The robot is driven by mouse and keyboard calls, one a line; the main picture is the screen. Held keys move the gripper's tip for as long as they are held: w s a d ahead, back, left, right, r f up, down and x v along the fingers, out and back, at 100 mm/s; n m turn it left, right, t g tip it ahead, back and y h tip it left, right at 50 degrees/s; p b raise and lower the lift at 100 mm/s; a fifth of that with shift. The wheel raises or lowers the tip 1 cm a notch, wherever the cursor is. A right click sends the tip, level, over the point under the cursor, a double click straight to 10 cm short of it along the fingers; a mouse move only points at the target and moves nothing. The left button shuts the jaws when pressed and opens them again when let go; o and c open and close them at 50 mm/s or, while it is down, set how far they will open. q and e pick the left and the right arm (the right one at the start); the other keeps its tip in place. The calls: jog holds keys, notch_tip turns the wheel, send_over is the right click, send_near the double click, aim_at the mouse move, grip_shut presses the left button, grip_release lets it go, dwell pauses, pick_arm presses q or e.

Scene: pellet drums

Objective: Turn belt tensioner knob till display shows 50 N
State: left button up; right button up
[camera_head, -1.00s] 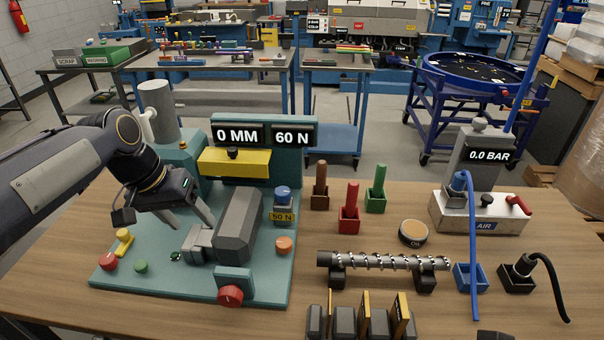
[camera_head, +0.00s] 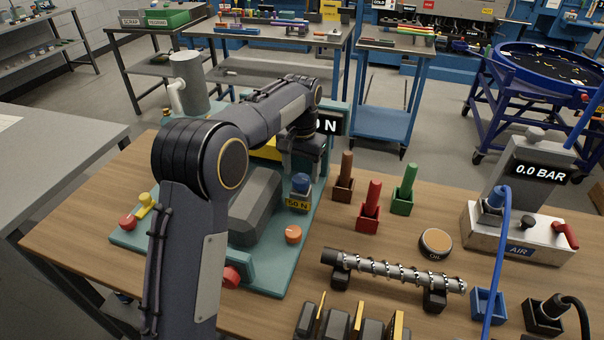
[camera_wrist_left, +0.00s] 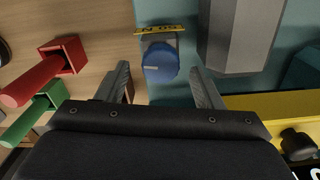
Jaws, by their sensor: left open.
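The belt tensioner knob, a blue round knob (camera_head: 301,183), stands on the right side of the teal machine base (camera_head: 270,277), with a yellow 50 N label (camera_head: 298,204) in front. The left wrist view shows the blue knob (camera_wrist_left: 160,62) from above and its label (camera_wrist_left: 160,29). My left gripper (camera_head: 303,170) is just above the knob in the head view. In the left wrist view my left gripper (camera_wrist_left: 160,80) is open, one finger on each side of the knob, with gaps. My right gripper is out of view.
A grey block (camera_head: 255,207) stands left of the knob. Brown (camera_head: 346,165), red (camera_head: 372,195) and green (camera_head: 406,180) handles stand in holders to the right. A screw shaft (camera_head: 390,268) lies on stands in front.

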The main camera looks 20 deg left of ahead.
pick_arm(q)
jog(key=shift+f, duration=1)
jog(key=shift+c, duration=0.4)
jog(key=c, duration=0.9)
jog(key=shift+r+n, duration=0.1)
jog(key=shift+n, duration=0.3)
jog(key=n+p, duration=0.1)
jog(key=n, duration=0.1)
jog(key=shift+n+p, duration=0.3)
jog(key=shift+p, duration=0.05)
jog(key=shift+n+p, duration=0.65)
jog(key=shift+n, duration=1.55)
